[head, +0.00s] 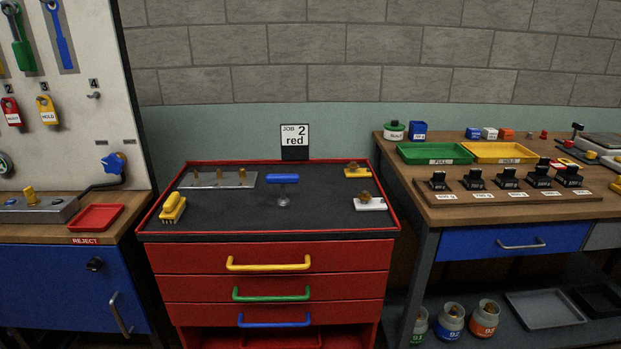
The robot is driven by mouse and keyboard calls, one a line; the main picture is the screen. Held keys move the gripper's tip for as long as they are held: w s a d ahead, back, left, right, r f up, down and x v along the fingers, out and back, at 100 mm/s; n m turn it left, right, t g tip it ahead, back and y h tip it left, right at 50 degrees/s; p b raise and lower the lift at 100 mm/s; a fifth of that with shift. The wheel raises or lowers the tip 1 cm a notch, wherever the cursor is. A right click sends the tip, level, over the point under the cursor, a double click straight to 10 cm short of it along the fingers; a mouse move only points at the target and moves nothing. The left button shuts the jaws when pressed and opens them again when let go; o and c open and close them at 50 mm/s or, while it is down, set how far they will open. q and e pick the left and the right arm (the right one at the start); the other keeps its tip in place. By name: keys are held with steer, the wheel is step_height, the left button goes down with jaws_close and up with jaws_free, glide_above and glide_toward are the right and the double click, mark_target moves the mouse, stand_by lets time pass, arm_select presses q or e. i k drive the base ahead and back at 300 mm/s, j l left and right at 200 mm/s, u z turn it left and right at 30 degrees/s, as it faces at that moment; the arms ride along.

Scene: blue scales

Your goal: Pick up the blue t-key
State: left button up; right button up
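A blue T-shaped handle (283,178), which looks like the blue t-key, stands upright near the middle of the red cabinet's dark top (235,222). Its blue crossbar lies level across a short grey stem, with a small round grey foot at the bottom. Neither of my grippers shows in the head view.
Behind the T-key are a grey plate with brass pegs (217,179) and a "JOB 2 red" sign (295,141). Yellow block (173,207), yellow piece (357,171) and white piece (370,203) stand around it. The cabinet top's front middle is clear. Benches flank the cabinet.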

mark_target(283, 203)
steer(key=i+j, duration=0.6)
steer(key=j, duration=0.2)
steer(key=i+j, duration=0.3)
steer(key=i+j+z, duration=0.1)
steer(key=z, duration=0.3)
steer(key=j+z, duration=0.4)
